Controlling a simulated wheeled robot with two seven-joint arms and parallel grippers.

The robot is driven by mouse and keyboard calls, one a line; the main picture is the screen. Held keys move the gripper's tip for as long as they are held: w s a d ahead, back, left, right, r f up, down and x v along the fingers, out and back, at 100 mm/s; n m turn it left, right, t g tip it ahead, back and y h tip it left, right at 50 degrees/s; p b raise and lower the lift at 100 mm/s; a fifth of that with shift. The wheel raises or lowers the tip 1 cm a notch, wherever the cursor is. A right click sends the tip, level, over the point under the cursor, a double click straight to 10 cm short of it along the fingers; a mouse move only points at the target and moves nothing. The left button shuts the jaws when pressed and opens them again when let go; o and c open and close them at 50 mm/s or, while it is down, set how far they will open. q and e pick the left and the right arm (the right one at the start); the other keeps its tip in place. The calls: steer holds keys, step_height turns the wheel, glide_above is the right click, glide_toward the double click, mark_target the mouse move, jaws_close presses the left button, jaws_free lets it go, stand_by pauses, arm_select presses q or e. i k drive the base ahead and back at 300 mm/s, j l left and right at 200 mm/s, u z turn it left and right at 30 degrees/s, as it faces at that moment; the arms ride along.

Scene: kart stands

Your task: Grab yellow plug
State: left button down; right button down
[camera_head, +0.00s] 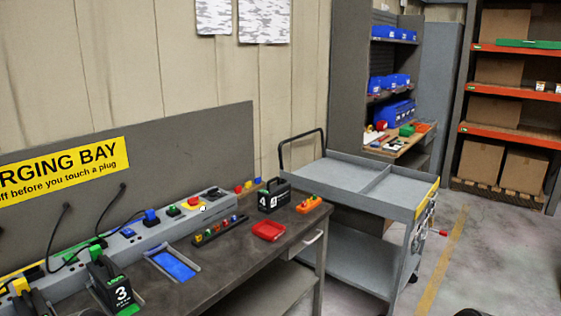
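A yellow plug (20,285) sits at the near left end of a long grey power strip (125,247) on the bench, with a dark cable by it. It is small and partly cut off by the picture's lower left corner, so how deep it sits cannot be told. A green plug (96,244) and a blue plug (151,216) with black cables are farther along the strip.
A black battery marked 3 (117,289) stands near the strip, beside a blue bay (174,265). A battery marked 4 (272,195), a red tray (268,231) and a rack of small coloured pieces (220,230) are farther along. A grey cart (352,190) stands beyond the bench.

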mark_target(21, 283)
steer(key=u, duration=1.6)
steer(key=l+z, duration=0.35)
